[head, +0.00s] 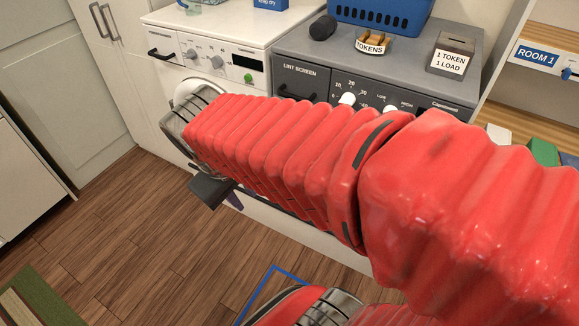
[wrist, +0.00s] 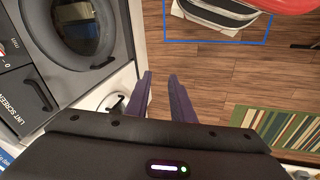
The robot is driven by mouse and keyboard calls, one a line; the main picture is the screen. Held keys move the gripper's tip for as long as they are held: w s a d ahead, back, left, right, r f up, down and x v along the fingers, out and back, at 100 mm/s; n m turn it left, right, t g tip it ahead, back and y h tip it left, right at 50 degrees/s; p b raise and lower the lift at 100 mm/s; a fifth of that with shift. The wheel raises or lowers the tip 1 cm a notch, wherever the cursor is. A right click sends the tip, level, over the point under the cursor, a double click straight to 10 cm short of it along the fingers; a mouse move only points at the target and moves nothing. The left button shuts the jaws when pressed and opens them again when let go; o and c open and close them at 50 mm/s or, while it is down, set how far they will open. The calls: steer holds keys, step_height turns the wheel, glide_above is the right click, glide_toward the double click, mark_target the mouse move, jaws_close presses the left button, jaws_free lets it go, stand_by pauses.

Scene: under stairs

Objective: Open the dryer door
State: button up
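The dryer is the grey machine (head: 290,48) at the right in the head view, with its front mostly hidden behind my red arm. In the wrist view its round door (wrist: 78,28), with dark glass, is at the upper left and looks closed. A dark handle-like piece (wrist: 104,63) shows at the door's lower edge. My gripper (wrist: 160,78) shows two purple fingers with a gap between them and nothing held. It is apart from the door, to its right in that view. In the head view the fingers are mostly hidden.
A white washer (head: 215,55) stands left of the dryer. The dryer's lint screen drawer (wrist: 35,95) has a black handle. A tokens holder (head: 375,45), a token box (head: 453,48) and a blue basket (head: 385,12) sit on top. Wooden floor (head: 130,230) is clear; a striped rug (wrist: 285,130) lies beyond.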

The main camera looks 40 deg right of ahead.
steer(key=w+d+f+n+g+h, duration=0.5)
steer(key=w+d+f+n+h, duration=0.3)
steer(key=w+d+f+h, duration=0.5)
steer(key=w+d+f+n+t, duration=0.1)
steer(key=w+f+n+t, duration=0.1)
steer(key=f, duration=0.4)
steer(key=w+d+f+n+t+h, duration=0.1)
steer(key=w+d+f+n, duration=0.1)
steer(key=f+n, duration=0.2)
steer(key=w+d+f+n+t+h, duration=0.1)
steer(key=w+f+n+t, duration=0.1)
steer(key=f, duration=0.7)
steer(key=shift+w+d+f+n+t, duration=0.15)
steer(key=shift+w+d+n+t, duration=0.25)
steer(key=shift+n, duration=0.5)
steer(key=shift+w+d, duration=0.1)
steer(key=d, duration=0.4)
steer(key=w+d, duration=0.1)
steer(key=d, duration=0.4)
steer(key=w+d, duration=0.1)
steer(key=d, duration=0.3)
steer(key=shift+d, duration=0.25)
steer(key=shift+c, duration=0.4)
